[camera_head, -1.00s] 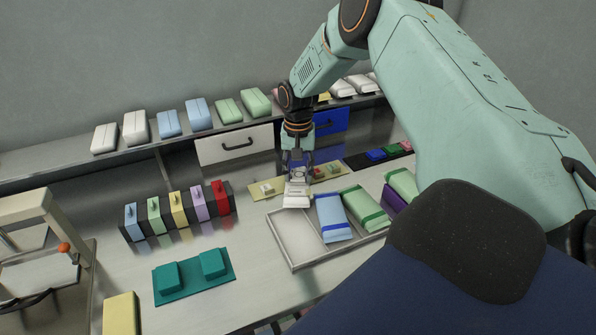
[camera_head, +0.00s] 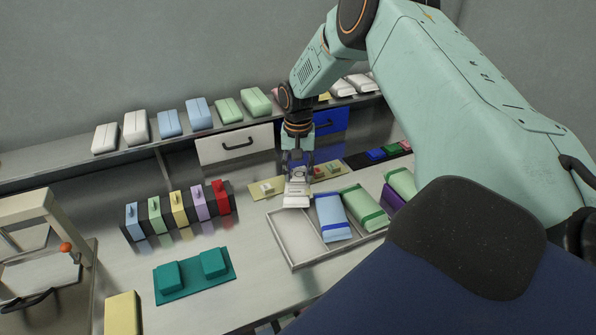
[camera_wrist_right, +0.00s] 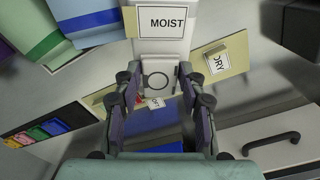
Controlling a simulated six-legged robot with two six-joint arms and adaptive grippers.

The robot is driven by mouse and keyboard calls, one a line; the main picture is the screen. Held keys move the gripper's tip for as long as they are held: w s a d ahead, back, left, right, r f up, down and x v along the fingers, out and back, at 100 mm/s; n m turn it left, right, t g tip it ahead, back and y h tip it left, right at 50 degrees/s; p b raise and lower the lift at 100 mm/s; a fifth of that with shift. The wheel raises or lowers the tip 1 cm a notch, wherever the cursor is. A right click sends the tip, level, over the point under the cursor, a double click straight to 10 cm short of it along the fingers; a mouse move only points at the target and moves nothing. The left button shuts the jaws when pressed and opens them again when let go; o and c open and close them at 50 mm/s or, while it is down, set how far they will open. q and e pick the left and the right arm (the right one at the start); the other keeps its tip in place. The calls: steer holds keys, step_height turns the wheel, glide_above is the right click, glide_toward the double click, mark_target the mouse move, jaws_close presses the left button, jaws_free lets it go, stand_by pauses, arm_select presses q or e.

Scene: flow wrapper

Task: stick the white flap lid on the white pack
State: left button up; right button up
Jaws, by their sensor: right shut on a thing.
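My right gripper (camera_head: 298,170) is at the yellow card behind the grey tray, pointing down. It is shut on a white piece with a ring mark, which I take for the white flap lid; it shows between the fingertips in the wrist view (camera_wrist_right: 158,82). A wider white part labelled MOIST (camera_wrist_right: 163,22) adjoins it; I cannot tell whether this is the same piece or a pack beneath. White packs (camera_head: 135,127) lie on the back shelf at the left, with more (camera_head: 343,88) at the right. My left gripper is out of view.
Upright coloured pieces (camera_head: 178,210) and a teal fixture (camera_head: 195,290) stand left.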

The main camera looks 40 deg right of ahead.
steer(key=o, duration=0.8)
step_height(320, 180, up, 12)
steer(key=shift+f, duration=0.1)
stand_by(0.3)
stand_by(0.5)
